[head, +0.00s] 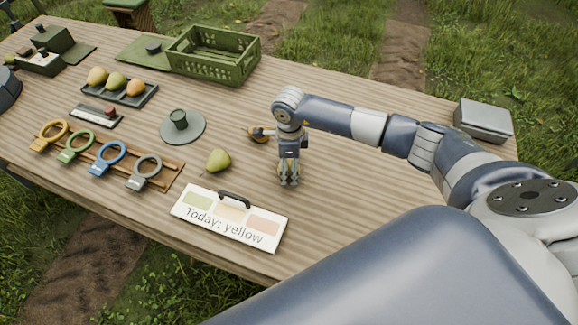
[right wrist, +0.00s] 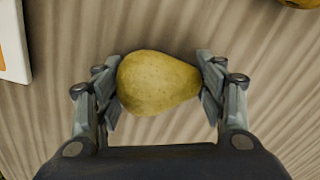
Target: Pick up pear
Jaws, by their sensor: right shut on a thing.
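In the right wrist view a yellow-green pear (right wrist: 157,83) lies sideways between the two fingers of my right gripper (right wrist: 160,85), with a finger pad against each side. I cannot tell whether the held pear touches the table. My left gripper is not in view.
A sign (head: 229,217) reading "Today: yellow" lies in front. A green crate (head: 213,72) stands at the back. A tray (head: 146,97) holds three fruits. A rack (head: 172,176) holds coloured rings. A grey box (head: 483,120) is at the right. The table right of the gripper is clear.

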